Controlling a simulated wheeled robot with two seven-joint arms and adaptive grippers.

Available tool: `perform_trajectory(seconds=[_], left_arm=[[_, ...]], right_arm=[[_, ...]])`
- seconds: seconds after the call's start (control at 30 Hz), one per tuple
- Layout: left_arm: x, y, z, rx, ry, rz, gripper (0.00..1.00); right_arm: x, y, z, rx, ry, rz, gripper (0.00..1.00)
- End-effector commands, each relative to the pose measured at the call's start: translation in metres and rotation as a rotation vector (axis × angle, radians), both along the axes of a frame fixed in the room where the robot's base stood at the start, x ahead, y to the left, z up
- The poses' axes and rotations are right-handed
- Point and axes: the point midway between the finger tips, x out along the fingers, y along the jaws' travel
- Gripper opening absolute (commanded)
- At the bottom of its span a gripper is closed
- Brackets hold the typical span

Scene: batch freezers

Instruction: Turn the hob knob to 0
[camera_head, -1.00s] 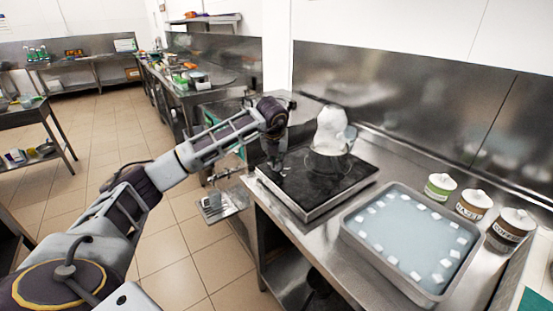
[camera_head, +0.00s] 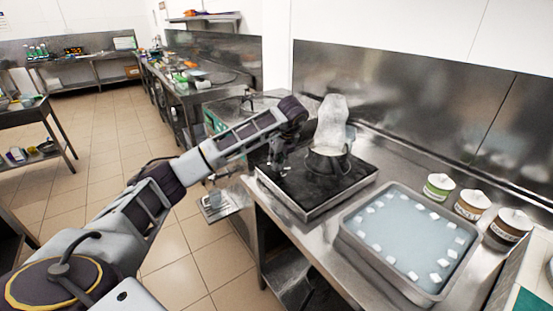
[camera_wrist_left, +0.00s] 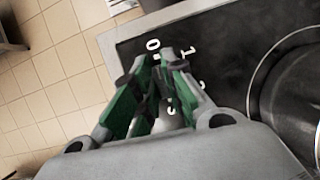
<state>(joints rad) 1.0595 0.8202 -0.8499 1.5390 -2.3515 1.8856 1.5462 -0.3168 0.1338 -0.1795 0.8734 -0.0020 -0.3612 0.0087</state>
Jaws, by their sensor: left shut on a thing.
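The black hob (camera_head: 300,193) sits at the left end of the steel counter. My left gripper (camera_head: 279,166) points down at the hob's front left corner. In the left wrist view its green-padded fingers (camera_wrist_left: 160,72) are closed in around the knob, which they mostly hide. White marks are printed on the hob (camera_wrist_left: 225,68) around the fingers. The 0 (camera_wrist_left: 152,45) is just beyond the fingertips and the 1 (camera_wrist_left: 188,49) is to its right. I cannot read the knob's pointer. My right gripper is not in view.
A pot (camera_head: 327,163) with pale steam above it stands on the hob, right of my gripper. A steel tray (camera_head: 350,239) of bluish liquid with white cubes lies to the right. Several lidded jars (camera_head: 472,205) stand behind it. Tiled floor is free at left.

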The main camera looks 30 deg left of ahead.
Motion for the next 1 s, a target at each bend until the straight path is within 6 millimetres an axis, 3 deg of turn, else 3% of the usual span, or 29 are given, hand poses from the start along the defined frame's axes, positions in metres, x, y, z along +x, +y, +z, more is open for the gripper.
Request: perform_trajectory(seconds=[0.6,0.63,0.8,1.0], left_arm=[[-0.002,-0.001,-0.005,-0.001,0.012,0.058,0.0],[-0.002,-0.001,-0.006,-0.001,0.012,0.058,0.14],[-0.002,-0.001,-0.006,-0.001,0.011,0.057,0.34],[-0.001,-0.001,-0.004,-0.001,0.009,0.056,0.34]], right_arm=[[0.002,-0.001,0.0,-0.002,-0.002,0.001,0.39],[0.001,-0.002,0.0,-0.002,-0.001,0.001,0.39],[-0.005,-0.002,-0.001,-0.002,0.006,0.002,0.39],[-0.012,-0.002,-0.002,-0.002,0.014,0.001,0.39]])
